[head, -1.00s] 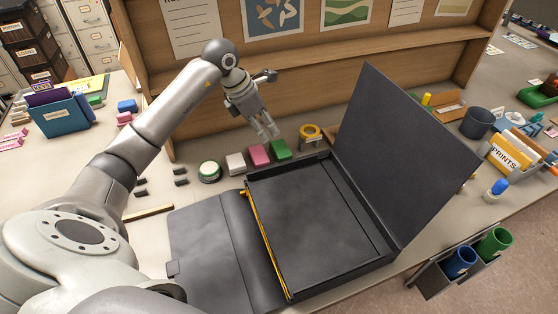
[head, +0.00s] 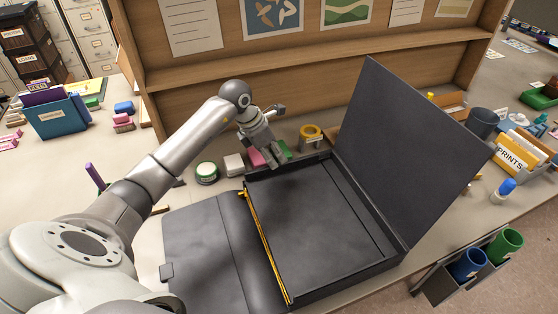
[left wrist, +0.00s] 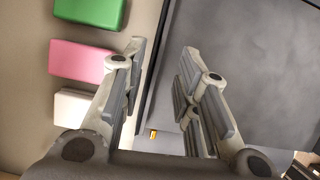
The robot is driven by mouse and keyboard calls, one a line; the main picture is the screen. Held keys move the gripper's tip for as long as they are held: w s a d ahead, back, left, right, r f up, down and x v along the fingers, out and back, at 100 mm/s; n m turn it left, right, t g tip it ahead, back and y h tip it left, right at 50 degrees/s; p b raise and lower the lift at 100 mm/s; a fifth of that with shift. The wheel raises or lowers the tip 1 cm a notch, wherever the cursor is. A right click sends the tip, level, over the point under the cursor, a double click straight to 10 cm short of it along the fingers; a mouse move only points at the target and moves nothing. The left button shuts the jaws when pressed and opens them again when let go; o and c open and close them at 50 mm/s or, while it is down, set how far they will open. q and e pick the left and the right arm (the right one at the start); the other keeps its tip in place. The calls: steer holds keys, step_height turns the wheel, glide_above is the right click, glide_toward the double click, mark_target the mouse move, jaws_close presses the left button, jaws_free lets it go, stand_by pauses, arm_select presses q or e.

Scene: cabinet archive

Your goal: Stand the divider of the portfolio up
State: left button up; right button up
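The black portfolio (head: 352,268) lies open on the table, its large panel (head: 410,150) standing up at the right and a flap (head: 205,245) flat at the left. A dark flat panel (head: 320,215) lies inside the tray; it looks like the divider. A gold strip (head: 268,248) runs along the left edge. A small yellow tab (left wrist: 153,134) shows between my fingers in the left wrist view. My left gripper (head: 274,162) is at the tray's far left corner, above it; contact cannot be told. Its fingers (left wrist: 163,50) are apart and empty. My right gripper is out of view.
Green (left wrist: 90,12), pink (left wrist: 80,62) and white (left wrist: 75,105) blocks sit close beside the left gripper. A yellow tape roll (head: 311,132) and a round green-rimmed tin (head: 206,172) are behind the portfolio. A wooden board (head: 320,75) rises at the back.

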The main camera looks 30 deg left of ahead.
mark_target(280, 165)
arm_select(q)
steer(key=shift+p+x, duration=0.45)
steer(key=shift+x, duration=2)
steer(key=shift+r, duration=0.1)
jaws_close()
